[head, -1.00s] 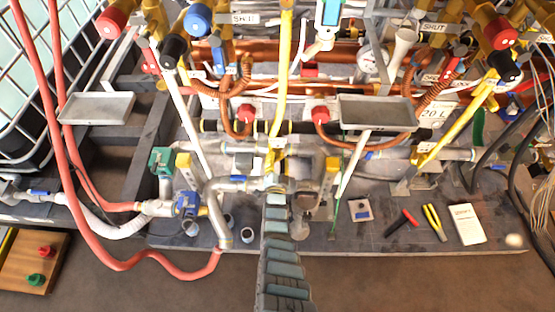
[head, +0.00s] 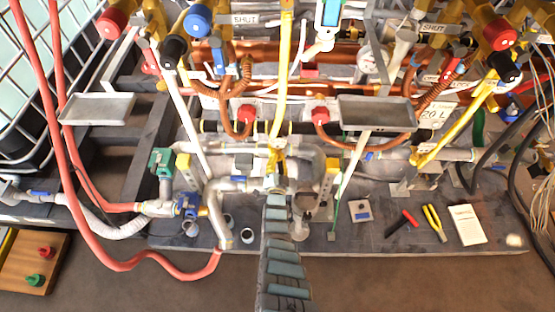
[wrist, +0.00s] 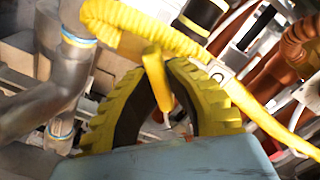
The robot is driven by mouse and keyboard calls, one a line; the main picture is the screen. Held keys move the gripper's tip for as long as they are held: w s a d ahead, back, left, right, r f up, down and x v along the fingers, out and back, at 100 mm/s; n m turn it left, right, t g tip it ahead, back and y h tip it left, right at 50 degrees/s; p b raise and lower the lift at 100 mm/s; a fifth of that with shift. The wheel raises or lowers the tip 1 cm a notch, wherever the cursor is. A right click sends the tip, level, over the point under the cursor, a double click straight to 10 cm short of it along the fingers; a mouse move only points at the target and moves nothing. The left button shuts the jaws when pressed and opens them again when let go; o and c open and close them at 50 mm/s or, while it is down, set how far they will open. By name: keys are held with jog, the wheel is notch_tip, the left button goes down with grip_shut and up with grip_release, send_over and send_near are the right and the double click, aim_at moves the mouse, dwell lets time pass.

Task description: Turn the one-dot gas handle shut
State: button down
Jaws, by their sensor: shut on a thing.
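A yellow lever handle (wrist: 157,78) stands between the ribbed yellow fingers of my gripper (wrist: 160,75) in the wrist view. The fingers close in on it from both sides, and my gripper is shut on it. In the head view my gripper (head: 277,160) is at the yellow fitting on the middle pipework, behind the end of my arm, and small there. A small light tag with a dark round mark (wrist: 217,75) is just right of the fingers. The valve body under the handle is mostly hidden by my fingers and wrist.
A yellow corrugated gas hose (wrist: 145,25) crosses right above my fingers. A grey metal pipe (wrist: 65,60) stands close on the left. Two grey trays (head: 97,107) (head: 375,113) flank the work area.

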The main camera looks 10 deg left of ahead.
jog(key=m, duration=0.4)
jog(key=shift+f+m, duration=0.1)
jog(key=shift+m, duration=2.1)
jog(key=c, duration=1.1)
grip_release()
jog(key=shift+o, duration=0.2)
jog(key=shift+d, duration=0.1)
jog(key=shift+s+d+f, duration=0.2)
jog(key=shift+s+f, duration=0.15)
jog(key=shift+s, duration=0.4)
jog(key=shift+s+r, duration=0.15)
jog(key=shift+s, duration=0.1)
